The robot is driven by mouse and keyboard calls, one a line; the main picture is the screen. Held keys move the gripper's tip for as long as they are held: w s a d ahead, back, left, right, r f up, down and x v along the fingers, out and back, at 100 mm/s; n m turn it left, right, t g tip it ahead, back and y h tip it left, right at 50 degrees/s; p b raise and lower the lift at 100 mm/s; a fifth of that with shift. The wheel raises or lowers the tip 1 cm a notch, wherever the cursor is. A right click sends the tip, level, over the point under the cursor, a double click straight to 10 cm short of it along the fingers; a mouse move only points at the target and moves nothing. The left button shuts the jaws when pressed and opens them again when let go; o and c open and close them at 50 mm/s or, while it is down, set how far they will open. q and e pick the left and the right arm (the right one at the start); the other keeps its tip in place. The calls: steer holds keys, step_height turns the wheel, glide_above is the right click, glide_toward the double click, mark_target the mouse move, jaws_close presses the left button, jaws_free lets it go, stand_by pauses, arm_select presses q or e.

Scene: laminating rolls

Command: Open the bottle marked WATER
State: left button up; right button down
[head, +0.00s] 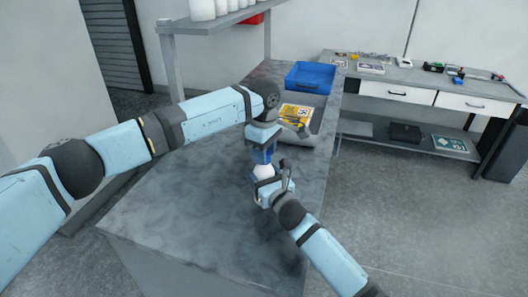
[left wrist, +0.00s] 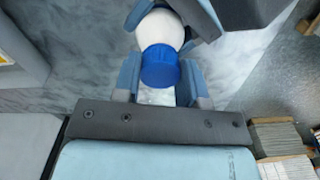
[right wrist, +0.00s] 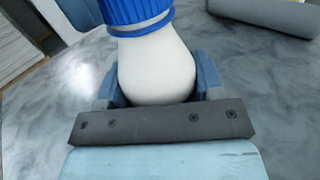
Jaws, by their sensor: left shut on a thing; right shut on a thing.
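A white bottle (head: 264,171) with a blue cap stands upright between my grippers above the grey worktop; I see no lettering on it. My left gripper (head: 262,155) comes from above and is shut on the blue cap (left wrist: 160,66), with a finger on each side in the left wrist view. My right gripper (head: 270,184) is shut around the white body, which fills the space between its fingers in the right wrist view (right wrist: 155,70). The ribbed cap (right wrist: 135,12) sits on the neck there, with a ring below it. I cannot tell whether the cap has loosened.
The grey worktop (head: 180,215) is clear in front and to the left. Behind my left gripper lies a yellow printed item (head: 296,113) on a grey object. A blue tray (head: 310,77) stands farther back. A side bench (head: 430,82) with small items is at right.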

arm_select(q)
steer(key=n, duration=0.6)
steer(key=shift+n, duration=0.3)
steer(key=n, duration=1.2)
steer(key=shift+n, duration=0.4)
steer(key=n, duration=1.4)
steer(key=shift+n, duration=0.4)
steer(key=n, duration=0.4)
steer(key=shift+r, duration=0.1)
steer(key=n, duration=0.4)
steer(key=shift+n, duration=0.4)
steer(key=shift+d, duration=0.1)
